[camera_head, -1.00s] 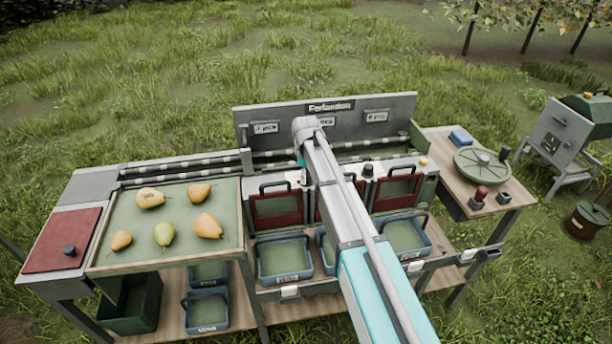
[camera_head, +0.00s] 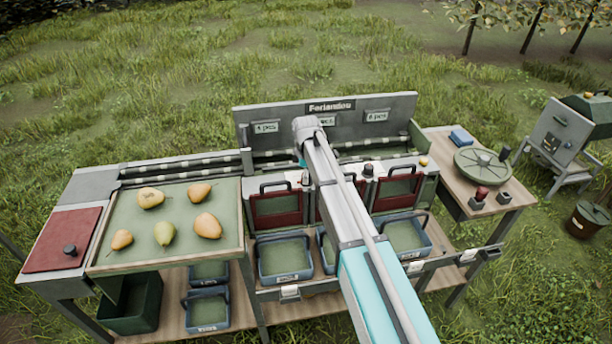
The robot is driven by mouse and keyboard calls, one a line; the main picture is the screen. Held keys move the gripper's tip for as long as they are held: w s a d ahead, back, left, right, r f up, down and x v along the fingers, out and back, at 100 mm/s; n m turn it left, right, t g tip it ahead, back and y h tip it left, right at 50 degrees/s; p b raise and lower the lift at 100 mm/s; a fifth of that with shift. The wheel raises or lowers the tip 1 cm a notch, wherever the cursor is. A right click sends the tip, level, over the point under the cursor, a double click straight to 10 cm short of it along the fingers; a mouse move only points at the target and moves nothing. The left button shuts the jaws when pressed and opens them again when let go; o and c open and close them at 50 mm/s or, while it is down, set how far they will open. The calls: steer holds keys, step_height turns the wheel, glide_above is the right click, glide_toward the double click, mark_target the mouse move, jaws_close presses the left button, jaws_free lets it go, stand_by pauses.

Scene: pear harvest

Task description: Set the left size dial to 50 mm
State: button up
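The sorting bench carries a row of gate panels with dark red lower parts. A small dark knob (camera_head: 305,177), which looks like the left size dial, shows just left of my arm, above the left gate (camera_head: 276,207). Its scale and setting are too small to read. Another dark dial (camera_head: 368,169) stands right of my arm. My arm reaches up from the bottom edge, and its wrist bends down in front of the back panel. My gripper is mostly hidden behind the arm; its fingers and any contact with the knob cannot be made out.
Several pears lie on the green tray (camera_head: 185,248) at left. Blue bins (camera_head: 285,280) stand below the gates. The back panel (camera_head: 270,106) rises behind the dials. A round green disc (camera_head: 483,166) and a red knob (camera_head: 481,193) are on the right table.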

steer(key=o, duration=0.4)
steer(key=shift+m, duration=0.5)
steer(key=m, duration=1.2)
steer(key=shift+w+d, duration=0.1)
steer(key=m, duration=1.4)
steer(key=shift+d, duration=0.1)
step_height(320, 180, up, 14)
steer(key=p, duration=1.3)
steer(key=shift+p, duration=0.4)
steer(key=shift+f, duration=0.1)
